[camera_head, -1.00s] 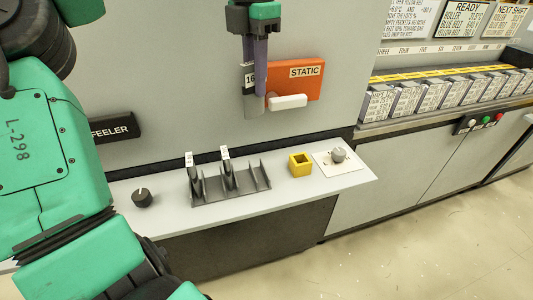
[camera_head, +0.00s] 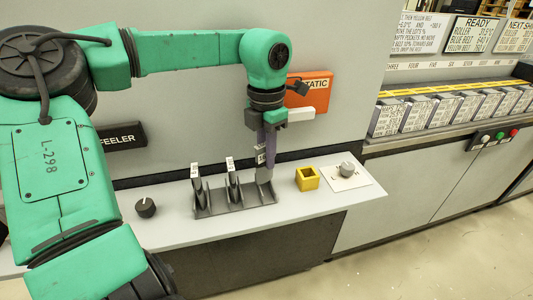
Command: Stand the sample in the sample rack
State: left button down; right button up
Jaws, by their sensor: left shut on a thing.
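The sample rack (camera_head: 238,209) is a grey tray with upright dividers on the white shelf. Two dark samples with white tags, a left one (camera_head: 197,190) and a middle one (camera_head: 233,183), stand in its left and middle slots. My left gripper (camera_head: 267,150) points down above the rack's right end. It is shut on a grey sample (camera_head: 264,176), whose label is partly covered by the fingers. The held sample is upright, with its lower end at the right slot. I cannot tell whether it touches the rack floor. My right gripper is not in view.
A yellow square holder (camera_head: 307,179) and a white plate with a grey knob (camera_head: 347,170) are right of the rack. A black dial (camera_head: 146,207) is to its left. The orange STATIC box (camera_head: 316,90) is on the wall behind my left gripper.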

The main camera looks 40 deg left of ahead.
pick_arm(q)
jog(key=shift+f, duration=0.35)
jog(key=c, duration=0.8)
grip_release()
jog(key=shift+r, duration=0.35)
notch_tip(320, 180, up, 12)
jog(key=shift+r+p, duration=0.2)
jog(key=shift+p, duration=0.2)
